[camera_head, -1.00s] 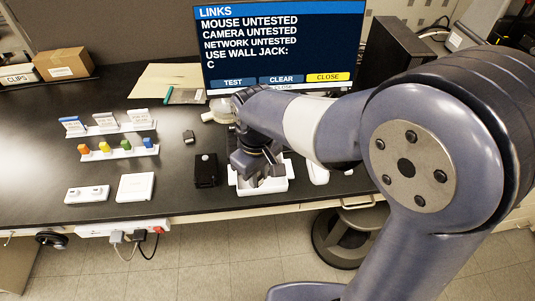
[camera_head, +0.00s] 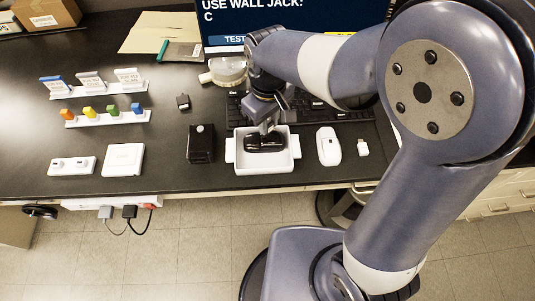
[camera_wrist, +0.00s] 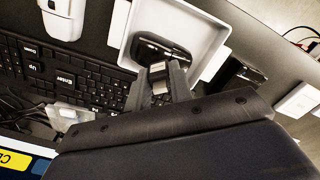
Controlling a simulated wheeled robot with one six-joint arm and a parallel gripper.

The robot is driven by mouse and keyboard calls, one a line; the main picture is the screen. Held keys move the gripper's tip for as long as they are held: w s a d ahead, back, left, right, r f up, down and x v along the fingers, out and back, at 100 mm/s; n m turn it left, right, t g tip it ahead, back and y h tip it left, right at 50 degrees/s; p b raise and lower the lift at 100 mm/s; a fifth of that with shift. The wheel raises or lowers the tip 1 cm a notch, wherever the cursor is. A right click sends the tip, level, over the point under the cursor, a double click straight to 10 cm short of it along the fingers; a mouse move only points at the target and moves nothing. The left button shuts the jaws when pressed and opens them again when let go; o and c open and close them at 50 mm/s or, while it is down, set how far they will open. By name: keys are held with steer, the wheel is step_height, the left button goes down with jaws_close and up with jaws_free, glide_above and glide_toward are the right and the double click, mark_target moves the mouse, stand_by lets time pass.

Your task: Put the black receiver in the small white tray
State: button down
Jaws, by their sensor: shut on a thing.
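A rounded black, mouse-like object (camera_head: 265,143) is at the small white tray (camera_head: 240,166), inside its rim as seen from above. My gripper (camera_head: 268,127) points down over the tray and is shut on this object. The wrist view shows the black object (camera_wrist: 163,46) at the fingertips (camera_wrist: 158,68), within the tray walls (camera_wrist: 205,25). I cannot tell if it touches the tray floor. A small black plug-like piece (camera_head: 183,102), which looks like the black receiver, lies on the table to the left, away from my gripper.
A black box (camera_head: 201,143) stands just left of the tray. A white mouse (camera_head: 328,146) and a small white receiver (camera_head: 362,147) lie to its right. The keyboard (camera_head: 330,114) is behind. A flat white box (camera_head: 123,160) lies at left. The table's front edge is close to the tray.

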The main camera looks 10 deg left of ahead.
steer(key=shift+f+b, duration=0.35)
steer(key=shift+f, duration=0.55)
steer(key=c, duration=1.2)
jaws_free()
steer(key=shift+r, duration=0.15)
step_height(320, 180, up, 11)
steer(key=shift+f+b, duration=0.15)
steer(key=shift+b, duration=0.2)
